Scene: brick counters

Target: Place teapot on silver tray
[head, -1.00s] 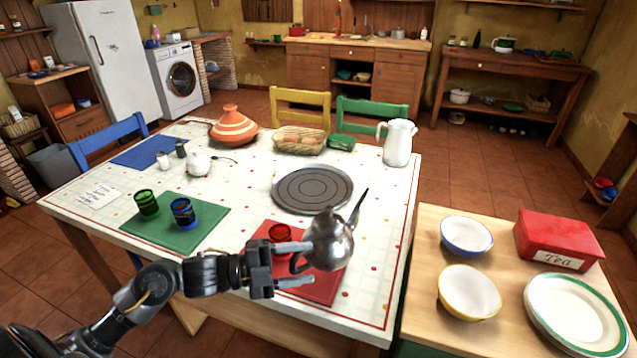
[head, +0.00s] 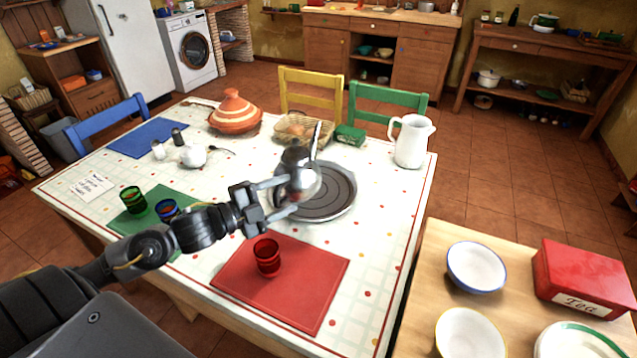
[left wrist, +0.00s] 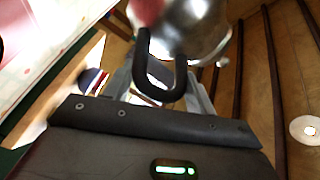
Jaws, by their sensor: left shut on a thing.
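The round silver-grey tray (head: 335,207) with ring markings lies on the tiled table. In the head view the teapot overlaps the tray's left part and hides some of it. I cannot tell whether the teapot touches the tray. My right gripper is not in view.
A red glass (head: 267,256) stands on the red mat (head: 300,295) in front of the tray. A white jug (head: 411,141) stands right of it, a bread basket (head: 293,128) and tagine (head: 235,112) behind. Green (head: 133,200) and blue (head: 167,209) glasses are at left.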

